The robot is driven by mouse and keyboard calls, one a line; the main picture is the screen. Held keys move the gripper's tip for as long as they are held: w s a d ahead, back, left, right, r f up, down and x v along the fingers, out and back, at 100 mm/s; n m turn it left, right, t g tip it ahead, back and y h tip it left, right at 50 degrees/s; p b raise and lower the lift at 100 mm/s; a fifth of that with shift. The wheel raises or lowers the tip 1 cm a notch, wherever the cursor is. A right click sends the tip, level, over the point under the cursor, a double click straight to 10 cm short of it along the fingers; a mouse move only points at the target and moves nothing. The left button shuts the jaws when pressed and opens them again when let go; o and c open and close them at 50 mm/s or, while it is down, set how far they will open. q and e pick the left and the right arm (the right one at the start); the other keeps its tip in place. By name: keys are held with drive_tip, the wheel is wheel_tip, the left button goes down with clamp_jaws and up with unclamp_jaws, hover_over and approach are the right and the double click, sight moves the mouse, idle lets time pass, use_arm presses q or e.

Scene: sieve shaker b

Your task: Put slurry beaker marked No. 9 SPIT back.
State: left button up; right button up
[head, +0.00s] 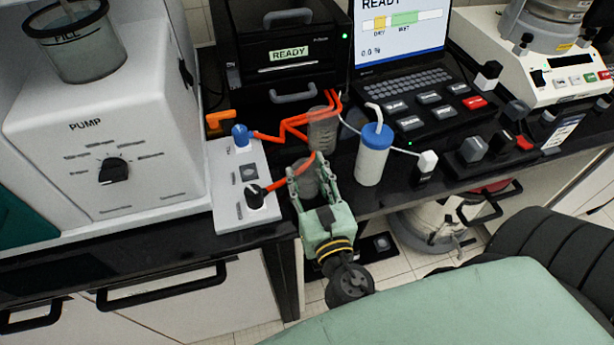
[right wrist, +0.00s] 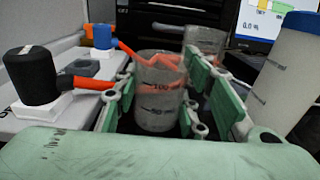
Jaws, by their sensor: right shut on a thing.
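My right gripper (head: 308,172) reaches in at the black bench's front edge, with its green fingers on either side of a clear graduated beaker (head: 304,184). In the right wrist view this beaker (right wrist: 157,104) stands upright between the fingers (right wrist: 160,85), with 100 and 50 mL marks facing me. The gripper is shut on it. A second clear beaker (head: 322,132) stands just behind; it also shows in the right wrist view (right wrist: 206,40). I cannot read a No. 9 SPIT marking on either. Whether the held beaker's base touches the bench is hidden. My left gripper is not in view.
Orange tubes (head: 290,126) run close to both beakers from a white valve panel (head: 229,207) at left. A blue-capped white bottle (head: 373,160) stands close on the right. The white pump (head: 150,130) is further left, and a black READY unit (head: 285,75) is behind.

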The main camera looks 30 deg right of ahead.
drive_tip(key=shift+f, duration=0.2)
drive_tip(key=o, duration=1.2)
drive_tip(key=shift+c, duration=0.2)
drive_tip(key=shift+r, duration=0.1)
drive_tip(key=shift+r, duration=0.2)
drive_tip(key=b+v, duration=0.5)
drive_tip(key=v, duration=0.7)
